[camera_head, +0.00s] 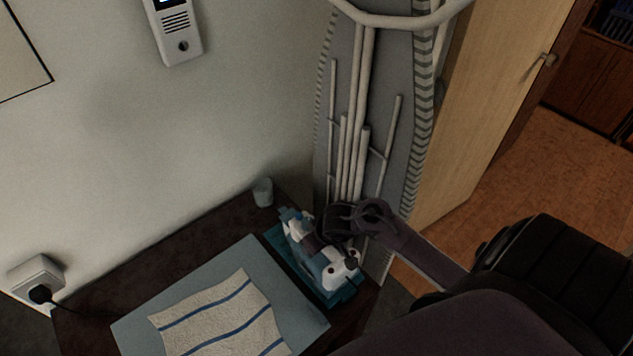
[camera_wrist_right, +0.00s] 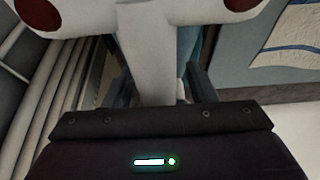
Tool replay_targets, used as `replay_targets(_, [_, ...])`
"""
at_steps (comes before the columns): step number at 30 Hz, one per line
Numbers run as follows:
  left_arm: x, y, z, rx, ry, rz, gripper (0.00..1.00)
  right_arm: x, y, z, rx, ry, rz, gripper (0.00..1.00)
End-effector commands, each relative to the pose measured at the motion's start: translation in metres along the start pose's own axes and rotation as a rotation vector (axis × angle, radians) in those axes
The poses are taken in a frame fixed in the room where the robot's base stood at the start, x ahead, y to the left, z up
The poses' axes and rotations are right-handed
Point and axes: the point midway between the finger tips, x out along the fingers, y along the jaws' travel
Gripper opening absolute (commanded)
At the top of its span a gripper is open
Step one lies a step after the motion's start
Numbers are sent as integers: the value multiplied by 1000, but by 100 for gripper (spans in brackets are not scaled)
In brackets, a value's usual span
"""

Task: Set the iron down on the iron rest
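The iron (camera_head: 335,270), white and blue, is over a teal iron rest (camera_head: 352,292) at the right end of the dark table in the head view. Whether its base touches the rest is hidden. My right gripper (camera_head: 318,238) reaches it from the right. In the right wrist view, the fingers (camera_wrist_right: 160,88) lie on both sides of a white part of the iron (camera_wrist_right: 150,45) and appear shut on it. My left gripper is not in view.
A grey-blue mat (camera_head: 140,328) with a striped cloth (camera_head: 222,318) lies left of the iron rest. A small grey cup (camera_head: 263,191) stands at the back. A folded ironing board (camera_head: 345,90) stands behind the table. A plugged socket (camera_head: 36,277) is at left.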

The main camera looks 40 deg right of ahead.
Motion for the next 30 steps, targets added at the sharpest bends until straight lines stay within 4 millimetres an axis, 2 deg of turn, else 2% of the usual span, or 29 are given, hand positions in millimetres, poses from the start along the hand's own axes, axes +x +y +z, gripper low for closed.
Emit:
replay_targets(4, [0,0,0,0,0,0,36,2,-1,5,-1,-10,-1,52])
replay_targets(8, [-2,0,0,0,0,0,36,-7,-1,3,0,-7,-3,52])
replay_targets(15, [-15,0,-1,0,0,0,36,-50,-1,0,1,-2,-1,52])
replay_targets(21, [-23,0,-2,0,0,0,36,-74,0,0,0,-2,-1,52])
replay_targets(30, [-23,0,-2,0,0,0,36,-78,0,1,0,-2,0,52])
